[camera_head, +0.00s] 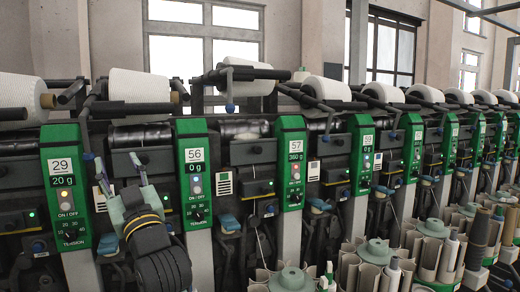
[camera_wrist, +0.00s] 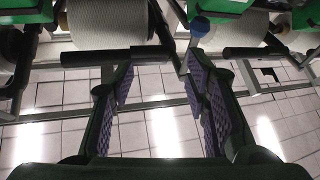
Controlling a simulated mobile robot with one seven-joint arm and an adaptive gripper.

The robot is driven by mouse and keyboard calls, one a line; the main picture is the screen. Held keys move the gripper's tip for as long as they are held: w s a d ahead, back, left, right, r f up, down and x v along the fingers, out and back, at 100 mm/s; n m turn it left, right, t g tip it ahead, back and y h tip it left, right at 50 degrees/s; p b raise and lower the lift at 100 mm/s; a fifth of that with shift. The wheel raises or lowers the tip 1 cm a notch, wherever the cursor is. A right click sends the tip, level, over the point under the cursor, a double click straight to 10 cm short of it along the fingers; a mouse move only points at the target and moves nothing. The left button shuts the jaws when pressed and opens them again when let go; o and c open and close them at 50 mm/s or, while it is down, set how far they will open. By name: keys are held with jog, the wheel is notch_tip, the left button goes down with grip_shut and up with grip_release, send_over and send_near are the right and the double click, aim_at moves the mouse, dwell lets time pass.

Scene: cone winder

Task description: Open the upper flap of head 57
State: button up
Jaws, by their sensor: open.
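Head 57's green panel (camera_head: 292,165) stands right of centre in the head view, with a white "57" label, a 360 g display and a dial. Dark flap-like housings lie on both sides of it, one at the left (camera_head: 253,150) and one at the right (camera_head: 336,145). I cannot tell for sure which one is its upper flap; both look closed. My gripper (camera_head: 120,170) is at the left, between panels 29 and 56, well left of head 57. It points upward, open and empty. In the wrist view my gripper (camera_wrist: 160,68) shows its fingers apart with nothing between them.
Panel 56 (camera_head: 194,170) stands between my gripper and head 57. White yarn cones (camera_head: 138,86) and their dark holder arms (camera_head: 130,109) overhang the row. Bobbin magazines (camera_head: 292,279) stick out below at the right. The wrist view shows a yarn cone (camera_wrist: 108,22) and a tiled surface (camera_wrist: 80,120).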

jog(key=w+d+f+m+h, duration=0.1)
jog(key=w+d+m+h, duration=0.35)
jog(key=w+d, duration=0.85)
jog(key=g+h+p, duration=0.1)
jog(key=g+h, duration=0.1)
jog(key=h, duration=0.2)
send_near(259, 151)
jog(key=shift+n, duration=0.35)
jog(key=p+x, duration=0.1)
jog(key=x, duration=0.1)
jog(key=p+x, duration=0.1)
jog(key=x, duration=0.2)
jog(key=p+x, duration=0.2)
jog(key=x, duration=0.1)
jog(key=shift+r, duration=0.3)
jog(key=shift+w+a+f, duration=0.15)
jog(key=shift+w+a, duration=0.05)
jog(key=shift+w, duration=0.35)
jog(key=shift+c, duration=0.5)
grip_shut()
